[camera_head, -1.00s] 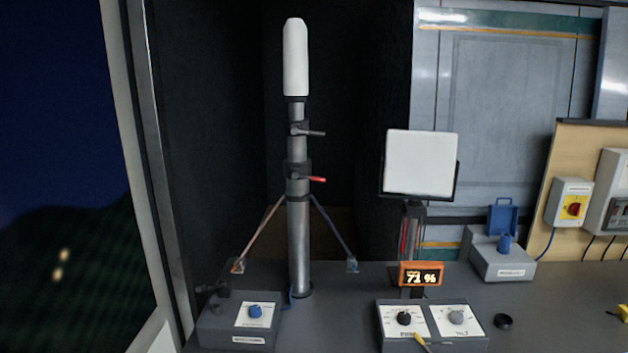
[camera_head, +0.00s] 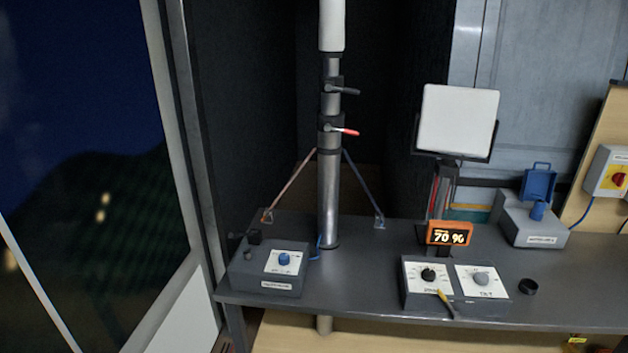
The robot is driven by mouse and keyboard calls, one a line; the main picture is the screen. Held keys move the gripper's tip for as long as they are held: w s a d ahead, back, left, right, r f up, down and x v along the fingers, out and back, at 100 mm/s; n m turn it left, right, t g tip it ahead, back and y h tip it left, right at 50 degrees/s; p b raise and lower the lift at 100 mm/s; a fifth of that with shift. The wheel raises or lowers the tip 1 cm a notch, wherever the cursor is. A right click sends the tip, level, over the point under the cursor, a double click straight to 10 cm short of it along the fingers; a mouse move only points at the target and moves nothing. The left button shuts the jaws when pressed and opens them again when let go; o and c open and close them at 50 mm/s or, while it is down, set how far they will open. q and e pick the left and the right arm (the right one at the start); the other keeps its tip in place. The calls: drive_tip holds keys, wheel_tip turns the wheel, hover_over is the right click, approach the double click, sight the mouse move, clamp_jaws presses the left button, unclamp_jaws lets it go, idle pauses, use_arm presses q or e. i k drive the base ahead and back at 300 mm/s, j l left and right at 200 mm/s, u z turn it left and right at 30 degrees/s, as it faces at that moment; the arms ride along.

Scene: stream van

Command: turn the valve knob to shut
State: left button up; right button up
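A blue knob (camera_head: 284,259) sits on a white plate on top of a grey box (camera_head: 268,284) at the left of the bench. A thin blue hose (camera_head: 317,248) runs from this box towards the foot of the mast (camera_head: 328,200). Another blue knob (camera_head: 538,211) stands on a grey box (camera_head: 532,231) at the back right, under a raised blue cover (camera_head: 538,183). The labels are too small to read, so I cannot tell for certain which knob is the valve knob. Neither of my grippers is in view.
A control box with a black knob (camera_head: 428,275) and a grey knob (camera_head: 480,279) stands centre right, below an orange display (camera_head: 450,234) reading 70 %. A yellow-and-dark tool (camera_head: 443,299) leans on its front. A white panel (camera_head: 458,118) stands behind. The bench (camera_head: 365,270) is clear between the boxes.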

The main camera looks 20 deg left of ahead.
sight(284, 258)
drive_tip(key=i+j, duration=0.15)
drive_tip(key=j, duration=0.2)
drive_tip(key=i+j, duration=0.2)
drive_tip(key=j, duration=0.2)
drive_tip(key=i+j+z, duration=0.1)
drive_tip(key=j, duration=0.25)
drive_tip(key=i, duration=0.05)
